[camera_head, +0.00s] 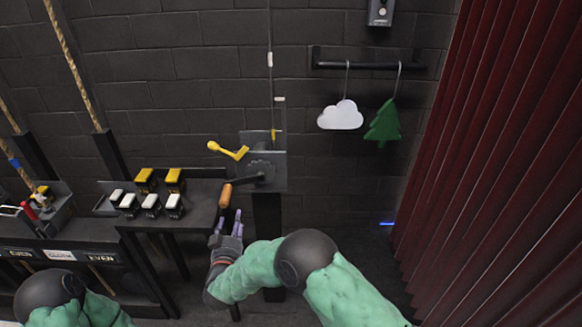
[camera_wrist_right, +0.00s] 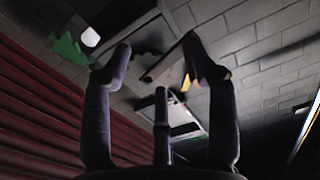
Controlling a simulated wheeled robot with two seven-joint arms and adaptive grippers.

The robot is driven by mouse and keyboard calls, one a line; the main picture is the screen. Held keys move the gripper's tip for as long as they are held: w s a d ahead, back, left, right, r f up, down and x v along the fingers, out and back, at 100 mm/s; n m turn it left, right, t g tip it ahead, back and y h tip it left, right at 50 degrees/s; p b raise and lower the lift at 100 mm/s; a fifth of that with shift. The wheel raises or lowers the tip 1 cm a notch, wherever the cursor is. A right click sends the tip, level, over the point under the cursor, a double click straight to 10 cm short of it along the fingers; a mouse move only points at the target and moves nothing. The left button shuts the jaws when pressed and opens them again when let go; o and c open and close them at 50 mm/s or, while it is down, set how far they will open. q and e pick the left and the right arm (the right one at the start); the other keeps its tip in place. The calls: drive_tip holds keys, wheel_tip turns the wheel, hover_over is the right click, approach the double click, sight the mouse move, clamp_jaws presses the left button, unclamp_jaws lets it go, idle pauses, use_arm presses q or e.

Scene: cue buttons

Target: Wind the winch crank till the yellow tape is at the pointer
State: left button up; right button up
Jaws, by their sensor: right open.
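The winch (camera_head: 262,172) is a dark unit on a post in the middle of the head view. Its crank ends in an orange-brown grip (camera_head: 225,195) that hangs down at the lower left. A thin line runs up from the winch and carries white marks (camera_head: 270,59). A small yellow piece (camera_head: 273,135) is at the plate's top; I cannot tell whether it is the tape or the pointer. My right gripper (camera_head: 229,220) is open and empty, just below the grip, apparently apart from it. Its spread fingers show in the wrist view (camera_wrist_right: 157,50). My left gripper is out of view.
A yellow lever (camera_head: 228,150) sticks out left of the winch. A table with several white and yellow switches (camera_head: 150,203) stands to the left. A white cloud (camera_head: 341,116) and green tree (camera_head: 384,122) hang to the right. A red curtain (camera_head: 490,150) closes the right side.

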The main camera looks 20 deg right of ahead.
drive_tip(key=v, duration=0.4)
drive_tip(key=shift+p, duration=0.4)
drive_tip(key=s+d+f+n+g+y, duration=0.1)
drive_tip(key=s+d+f+g+y, duration=0.25)
drive_tip(key=f, duration=0.65)
drive_tip(key=s+d+f+n+g+y, duration=0.1)
drive_tip(key=s+d+f+g+y, duration=0.2)
drive_tip(key=f, duration=0.8)
drive_tip(key=s+d+f+g, duration=0.1)
drive_tip(key=s+f+g, duration=0.2)
drive_tip(key=s, duration=0.5)
drive_tip(key=s+d+f+g+y, duration=0.1)
drive_tip(key=s+f+g, duration=0.2)
drive_tip(key=s, duration=0.5)
drive_tip(key=s+d+f+m+g+y, duration=0.1)
drive_tip(key=s+f+g, duration=0.2)
drive_tip(key=s, duration=0.6)
drive_tip(key=shift+g, duration=0.75)
drive_tip(key=shift+w+d+y, duration=0.1)
drive_tip(key=shift+d+y, duration=0.05)
drive_tip(key=shift+y, duration=0.1)
